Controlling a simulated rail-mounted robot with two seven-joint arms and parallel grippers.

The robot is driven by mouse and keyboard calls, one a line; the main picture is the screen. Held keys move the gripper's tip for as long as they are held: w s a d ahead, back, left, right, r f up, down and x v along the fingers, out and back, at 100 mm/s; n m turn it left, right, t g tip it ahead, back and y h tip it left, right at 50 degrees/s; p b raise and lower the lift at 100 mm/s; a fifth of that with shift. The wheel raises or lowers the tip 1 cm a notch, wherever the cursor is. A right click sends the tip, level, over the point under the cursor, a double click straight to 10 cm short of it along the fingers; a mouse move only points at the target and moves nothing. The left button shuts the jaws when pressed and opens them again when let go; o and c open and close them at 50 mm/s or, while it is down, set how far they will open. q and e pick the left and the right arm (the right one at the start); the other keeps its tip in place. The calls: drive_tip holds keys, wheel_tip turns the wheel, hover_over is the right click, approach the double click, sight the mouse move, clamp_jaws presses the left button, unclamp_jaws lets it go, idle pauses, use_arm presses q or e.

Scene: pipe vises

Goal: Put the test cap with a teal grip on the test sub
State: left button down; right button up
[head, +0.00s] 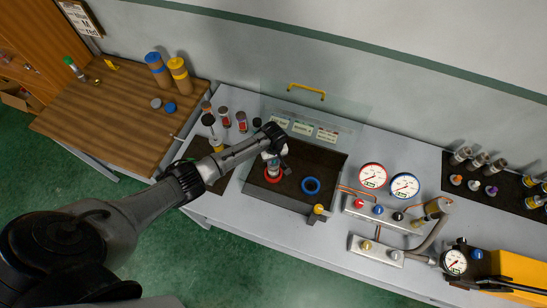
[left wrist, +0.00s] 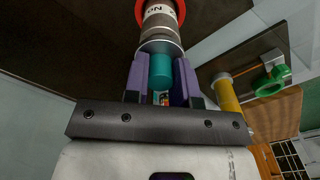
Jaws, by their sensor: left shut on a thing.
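My left gripper (head: 273,156) is over the red ring (head: 273,175) on the dark mat of the bench. In the left wrist view its purple fingers (left wrist: 162,85) are shut on the teal grip (left wrist: 161,72) of the test cap. The cap's grey metal body (left wrist: 161,47) lines up with a grey labelled sub (left wrist: 160,22), which stands at the red ring. I see no clear gap between cap and sub, but cannot tell how far the cap is seated. In the head view the gripper hides most of both. My right gripper is not in view.
A blue ring (head: 311,185) lies right of the red one. A clear screen with a yellow handle (head: 307,91) stands behind. Several small cylinders (head: 225,118) stand behind left. Gauges (head: 373,177) and a valve block (head: 378,211) stand to the right.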

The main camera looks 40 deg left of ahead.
use_arm(q)
drive_tip(key=shift+f+b, duration=0.55)
drive_tip(key=shift+f, duration=0.4)
drive_tip(key=c, duration=0.9)
unclamp_jaws()
drive_tip(key=shift+o, duration=0.2)
drive_tip(key=shift+r, duration=0.15)
wheel_tip(320, 180, up, 12)
drive_tip(key=shift+f, duration=0.1)
drive_tip(key=shift+r, duration=0.95)
